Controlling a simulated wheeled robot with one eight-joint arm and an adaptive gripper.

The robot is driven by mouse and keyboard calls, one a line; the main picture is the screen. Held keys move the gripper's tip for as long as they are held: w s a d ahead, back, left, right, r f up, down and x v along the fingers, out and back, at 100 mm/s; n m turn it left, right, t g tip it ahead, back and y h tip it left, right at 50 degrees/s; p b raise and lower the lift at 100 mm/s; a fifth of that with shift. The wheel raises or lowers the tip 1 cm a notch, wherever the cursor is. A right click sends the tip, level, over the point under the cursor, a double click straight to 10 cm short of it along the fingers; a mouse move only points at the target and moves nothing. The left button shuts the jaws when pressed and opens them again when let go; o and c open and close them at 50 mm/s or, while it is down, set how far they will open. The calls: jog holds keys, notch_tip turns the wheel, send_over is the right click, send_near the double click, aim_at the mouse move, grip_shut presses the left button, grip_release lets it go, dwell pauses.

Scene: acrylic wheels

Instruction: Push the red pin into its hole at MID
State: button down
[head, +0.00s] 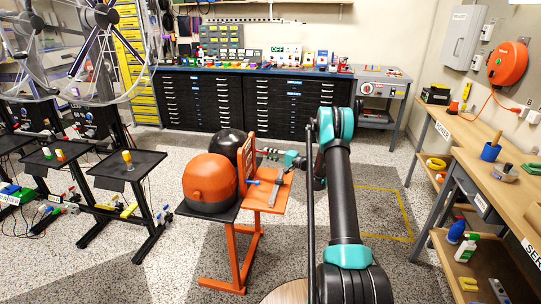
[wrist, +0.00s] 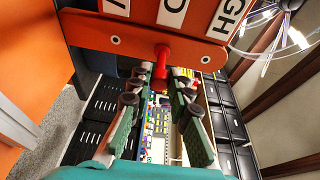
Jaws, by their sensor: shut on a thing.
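In the wrist view a red pin (wrist: 160,68) stands out at the lower part of an orange board (wrist: 100,32), below the middle label (wrist: 172,12). The labels are cut off; the right one ends in "GH". My gripper (wrist: 158,84) has its two fingers on either side of the pin and is shut on it. Whether the pin's far end is inside a hole is hidden. In the head view my gripper (head: 272,154) is at the right of the upright orange board (head: 246,158). The pin cannot be made out there.
The board stands on an orange table (head: 268,198) with a blue item (head: 253,182) and a grey tool (head: 281,186). An orange helmet-like dome (head: 210,180) and a black one (head: 228,143) are left of it. A wooden bench (head: 490,165) runs along the right.

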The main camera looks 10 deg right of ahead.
jog(key=shift+a, duration=0.1)
jog(key=c, duration=1.3)
grip_release()
jog(key=v, duration=1.2)
jog(key=shift+r, duration=0.1)
